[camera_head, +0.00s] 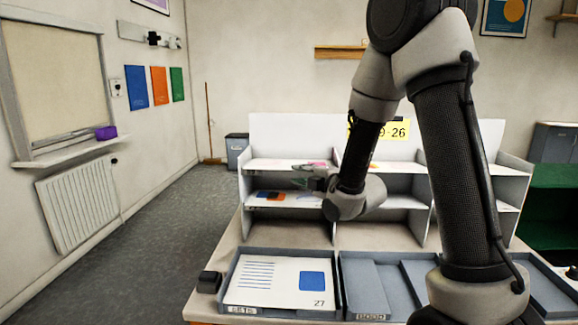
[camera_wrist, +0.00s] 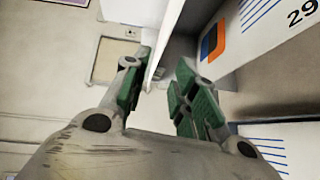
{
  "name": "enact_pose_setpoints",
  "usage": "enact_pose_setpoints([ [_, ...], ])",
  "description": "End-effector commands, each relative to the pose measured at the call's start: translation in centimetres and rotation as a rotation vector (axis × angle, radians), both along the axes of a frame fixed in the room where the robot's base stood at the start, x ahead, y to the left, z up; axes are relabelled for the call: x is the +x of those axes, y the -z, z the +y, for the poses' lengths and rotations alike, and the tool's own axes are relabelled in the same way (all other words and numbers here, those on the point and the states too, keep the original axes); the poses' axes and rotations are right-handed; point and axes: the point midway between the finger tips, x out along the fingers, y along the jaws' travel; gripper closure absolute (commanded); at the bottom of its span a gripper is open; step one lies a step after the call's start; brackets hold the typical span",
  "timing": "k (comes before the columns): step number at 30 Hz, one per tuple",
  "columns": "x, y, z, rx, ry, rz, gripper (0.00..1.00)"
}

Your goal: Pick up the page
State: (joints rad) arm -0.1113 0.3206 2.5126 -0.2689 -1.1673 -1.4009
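A white page numbered 27 (camera_head: 255,292), with blue lines and a blue square, lies in the front left tray (camera_head: 231,268). In the wrist view, a page numbered 29 (camera_wrist: 268,38) with an orange and blue mark is at the upper right, and part of another page with blue lines (camera_wrist: 275,150) is at the lower right. My gripper (camera_head: 308,178) is at the left bay of the white shelf unit. In the wrist view its green-padded fingers (camera_wrist: 160,88) are apart. A pale edge shows between them; I cannot tell whether they touch it. Which page the task means is unclear.
The shelf unit (camera_head: 290,130) has upright dividers and several shelves close around my gripper. Small coloured items (camera_head: 270,196) lie on its lower left shelf. An empty-looking grey tray (camera_head: 352,278) is right of page 27. A black block (camera_head: 209,282) sits at the table's left edge.

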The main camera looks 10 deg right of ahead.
Motion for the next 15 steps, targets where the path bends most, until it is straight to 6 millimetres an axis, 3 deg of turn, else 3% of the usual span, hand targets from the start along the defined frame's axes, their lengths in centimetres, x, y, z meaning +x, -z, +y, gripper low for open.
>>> enact_pose_setpoints([
  [15, 6.5, 0.7, 2.3, -0.004, 0.000, 0.002, 0.72],
])
